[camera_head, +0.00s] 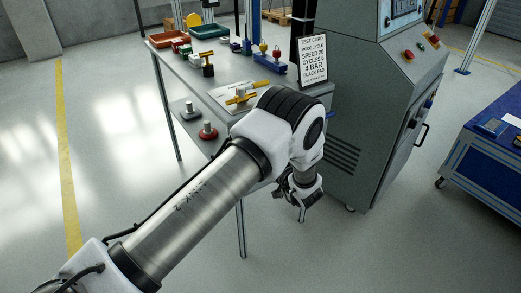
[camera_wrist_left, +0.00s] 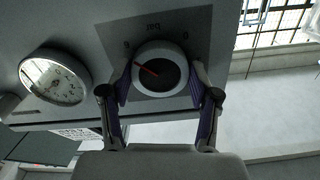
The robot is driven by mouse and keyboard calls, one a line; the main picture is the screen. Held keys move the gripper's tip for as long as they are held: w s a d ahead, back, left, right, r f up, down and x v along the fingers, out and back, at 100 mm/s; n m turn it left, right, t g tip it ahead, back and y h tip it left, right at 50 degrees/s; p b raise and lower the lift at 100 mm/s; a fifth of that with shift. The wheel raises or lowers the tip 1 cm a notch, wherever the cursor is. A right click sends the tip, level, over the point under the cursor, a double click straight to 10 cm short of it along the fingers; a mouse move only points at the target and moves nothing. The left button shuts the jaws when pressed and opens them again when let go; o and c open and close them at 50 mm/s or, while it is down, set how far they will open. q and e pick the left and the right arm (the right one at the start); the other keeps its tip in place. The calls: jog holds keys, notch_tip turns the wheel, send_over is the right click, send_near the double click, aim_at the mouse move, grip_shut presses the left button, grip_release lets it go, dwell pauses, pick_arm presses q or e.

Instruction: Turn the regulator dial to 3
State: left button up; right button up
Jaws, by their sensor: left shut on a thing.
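The regulator dial (camera_wrist_left: 160,73) shows in the left wrist view as a pale round knob with a dark centre and a red pointer. It sits on a grey scale plate (camera_wrist_left: 195,30) with an upside-down "bar" label, one digit at the upper left and a 0 at the upper right. The pointer aims up and left, towards the left digit. My left gripper (camera_wrist_left: 162,88) is shut on the dial, one finger on each side. In the head view my left gripper (camera_head: 300,190) is beside the grey machine, and the dial is hidden. My right gripper is not in view.
A round pressure gauge (camera_wrist_left: 55,77) is left of the dial, close to the left finger. In the head view a grey machine cabinet (camera_head: 365,110) stands right of a workbench (camera_head: 190,80) with several fixtures. A test card (camera_head: 313,62) stands there. A blue cart (camera_head: 480,160) is at the right.

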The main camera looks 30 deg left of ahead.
pick_arm(q)
jog(key=shift+n, duration=0.4)
jog(key=shift+w+n+b, duration=0.1)
jog(key=shift+n+b, duration=5.4)
jog(key=shift+n, duration=7.5)
jog(key=shift+r, duration=0.1)
